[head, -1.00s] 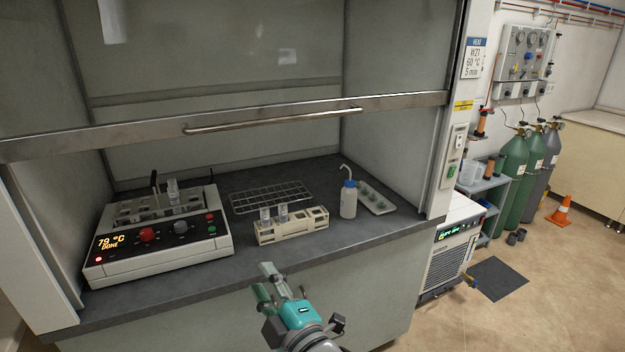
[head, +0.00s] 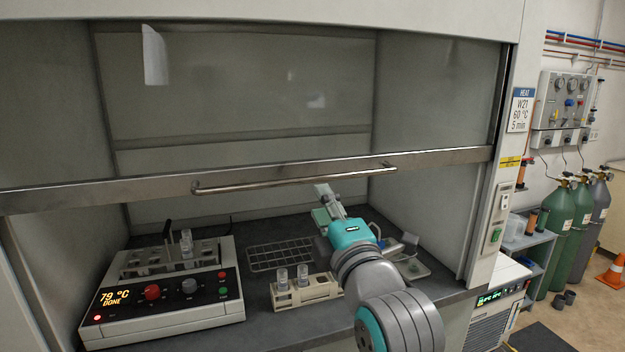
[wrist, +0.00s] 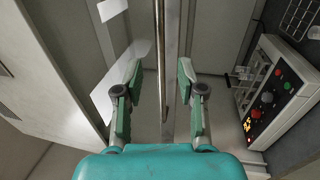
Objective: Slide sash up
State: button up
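The fume hood sash is a glass pane with a steel lower rail (head: 90,192), and it stands partly raised above the bench. A long metal handle (head: 270,183) runs along the rail. My gripper (head: 325,196) is in front of the hood, its fingers just below the handle's right half in the head view. In the wrist view, my gripper (wrist: 159,90) is open with its two fingers apart. The handle (wrist: 160,50) and rail (wrist: 168,110) run through the gap between them. I cannot tell whether the fingers touch the handle.
A heating block (head: 165,305) reading 79 °C DONE stands at left on the bench. A vial rack (head: 310,292), a wire rack (head: 280,254) and a partly hidden wash bottle (head: 408,243) are inside. Gas cylinders (head: 558,215) stand at right.

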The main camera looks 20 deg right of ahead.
aim_at(308, 182)
jog(key=w, duration=0.3)
jog(key=w+r, duration=0.1)
jog(key=w, duration=0.5)
jog(key=shift+r, duration=0.4)
grip_shut()
